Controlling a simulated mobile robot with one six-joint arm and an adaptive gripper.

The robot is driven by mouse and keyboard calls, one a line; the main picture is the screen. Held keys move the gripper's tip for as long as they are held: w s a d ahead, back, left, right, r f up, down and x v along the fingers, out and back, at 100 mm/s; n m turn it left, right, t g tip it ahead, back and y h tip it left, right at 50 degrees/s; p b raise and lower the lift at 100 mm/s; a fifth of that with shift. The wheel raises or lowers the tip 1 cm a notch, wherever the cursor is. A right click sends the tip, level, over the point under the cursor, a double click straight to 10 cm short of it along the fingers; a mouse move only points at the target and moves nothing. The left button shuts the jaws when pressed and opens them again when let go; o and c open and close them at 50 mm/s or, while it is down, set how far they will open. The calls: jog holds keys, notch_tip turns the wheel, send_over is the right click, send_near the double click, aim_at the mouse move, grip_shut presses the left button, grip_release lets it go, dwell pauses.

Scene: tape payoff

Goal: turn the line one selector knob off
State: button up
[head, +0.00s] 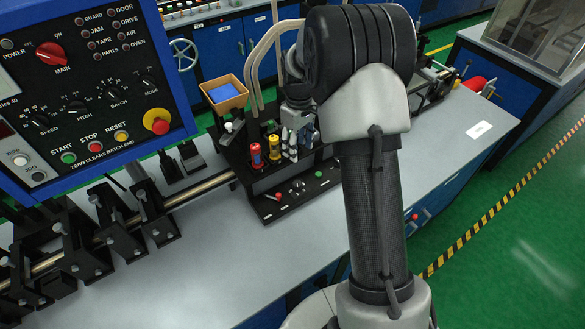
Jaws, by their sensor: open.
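A small black control box (268,212) on the bench has a row of small controls on its top face, including a red-tipped one (278,196) and a round dark knob (299,186). Their labels are too small to read, so I cannot tell which is the line one selector knob or how it is set. My gripper (298,138) is open, pointing down above and behind this box, close to the tool rack. My arm covers the area to the right of it. I cannot tell whether the fingers touch anything.
A blue-framed control panel (75,100) with dials and buttons stands at left. Red (256,156) and yellow (273,149) handles stand upright near my gripper. A tan bin (224,94) with blue contents is behind. Black brackets (150,210) line a rail. The grey bench front (220,270) is clear.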

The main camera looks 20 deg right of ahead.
aim_at(297, 183)
notch_tip(297, 183, down, 17)
jog(key=b, duration=0.2)
jog(key=shift+b, duration=0.4)
jog(key=shift+s, duration=0.1)
jog(key=shift+c, duration=0.2)
jog(key=c, duration=1)
jog(key=shift+c, duration=0.2)
jog(key=shift+m, duration=0.3)
jog(key=m, duration=0.5)
jog(key=shift+m+b, duration=0.3)
jog(key=shift+b, duration=0.1)
jog(key=m, duration=0.5)
jog(key=shift+m, duration=0.3)
